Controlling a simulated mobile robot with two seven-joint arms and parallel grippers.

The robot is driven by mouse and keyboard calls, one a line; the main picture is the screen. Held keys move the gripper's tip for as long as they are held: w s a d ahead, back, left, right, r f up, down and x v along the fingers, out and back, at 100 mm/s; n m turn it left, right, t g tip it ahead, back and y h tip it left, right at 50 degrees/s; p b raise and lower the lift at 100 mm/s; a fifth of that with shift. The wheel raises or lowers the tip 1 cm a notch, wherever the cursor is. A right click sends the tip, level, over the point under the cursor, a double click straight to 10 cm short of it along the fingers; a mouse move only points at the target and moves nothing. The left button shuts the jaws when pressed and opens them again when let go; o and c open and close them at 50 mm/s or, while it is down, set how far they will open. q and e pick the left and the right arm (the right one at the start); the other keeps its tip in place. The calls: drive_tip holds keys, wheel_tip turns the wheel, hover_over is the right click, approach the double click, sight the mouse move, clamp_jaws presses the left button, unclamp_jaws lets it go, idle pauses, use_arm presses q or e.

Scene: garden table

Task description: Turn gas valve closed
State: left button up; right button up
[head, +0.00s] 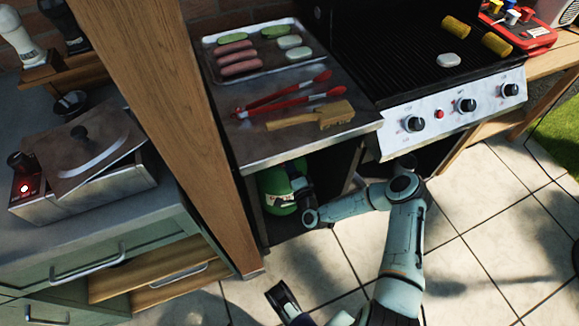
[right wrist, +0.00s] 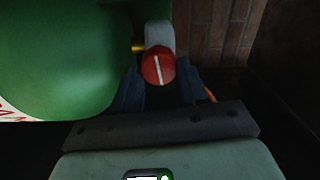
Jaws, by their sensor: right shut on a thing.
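The green gas bottle (head: 277,192) stands in the open space under the grill's side shelf; its side fills the left of the right wrist view (right wrist: 50,55). The gas valve, a round red knob with a white line (right wrist: 158,66), sits beside the bottle by a brass fitting. The white line is near upright in that view, slightly tilted. My right gripper (right wrist: 160,88) is shut on the valve knob, a dark finger on each side. In the head view my right gripper (head: 302,188) hides the valve. My left gripper (head: 284,299) is low in the head view, away from the bottle, its jaws unclear.
The side shelf (head: 350,125) above holds a food tray (head: 207,68), red tongs (head: 290,98) and a wooden brush (head: 322,115). The grill (head: 380,60) with its knobs stands to the right. A wooden post (head: 200,120) stands left of the bottle. The tiled floor is clear.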

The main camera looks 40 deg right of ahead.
drive_tip(key=shift+m, duration=0.3)
drive_tip(key=o, duration=1)
use_arm(q)
drive_tip(key=shift+g+h, duration=0.3)
drive_tip(key=shift+g, duration=0.3)
drive_tip(key=s+r, duration=0.1)
drive_tip(key=s+d+p, duration=0.1)
drive_tip(key=s+r+p, duration=0.1)
drive_tip(key=shift+s+d+r, duration=0.35)
drive_tip(key=shift+d, duration=0.05)
use_arm(e)
drive_tip(key=v, duration=1.3)
drive_tip(key=shift+s, duration=0.2)
